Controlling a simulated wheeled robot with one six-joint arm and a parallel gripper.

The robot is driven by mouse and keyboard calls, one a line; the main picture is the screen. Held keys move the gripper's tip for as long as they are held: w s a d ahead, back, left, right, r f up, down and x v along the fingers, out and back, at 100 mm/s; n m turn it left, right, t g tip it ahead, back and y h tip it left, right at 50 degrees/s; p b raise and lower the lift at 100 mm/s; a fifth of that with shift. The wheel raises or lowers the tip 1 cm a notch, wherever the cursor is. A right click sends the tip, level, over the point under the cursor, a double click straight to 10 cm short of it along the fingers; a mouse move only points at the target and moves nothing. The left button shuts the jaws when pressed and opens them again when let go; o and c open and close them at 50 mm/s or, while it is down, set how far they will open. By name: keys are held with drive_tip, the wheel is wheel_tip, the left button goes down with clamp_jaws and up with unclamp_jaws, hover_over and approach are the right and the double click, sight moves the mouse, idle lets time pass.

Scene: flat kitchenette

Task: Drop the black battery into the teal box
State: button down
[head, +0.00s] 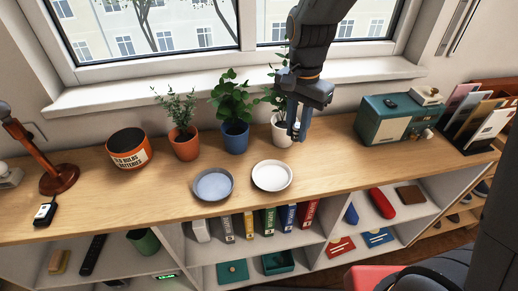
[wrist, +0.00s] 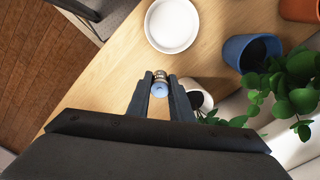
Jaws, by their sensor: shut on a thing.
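My gripper (head: 297,130) is in the head view above the counter, in front of the white plant pot. In the wrist view my gripper (wrist: 160,86) is shut on a small cylindrical thing (wrist: 160,85), seen nearly end-on, with a shiny pale end. It looks like the battery, but little of its side shows. An open teal box (head: 278,262) sits on the shelf below the counter, under the books. It lies well below my gripper and slightly to the left. The inside of the box is only partly visible.
A white plate (head: 272,175) and a blue-grey plate (head: 213,185) lie near the counter's front edge. Potted plants (head: 235,135) stand behind. A flat teal thing (head: 232,272) lies left of the teal box.

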sight(292, 164)
wheel_tip(292, 164, down, 10)
drive_tip(key=shift+r+p, duration=0.15)
drive_tip(key=shift+p, duration=0.85)
drive_tip(key=c, duration=1.6)
unclamp_jaws()
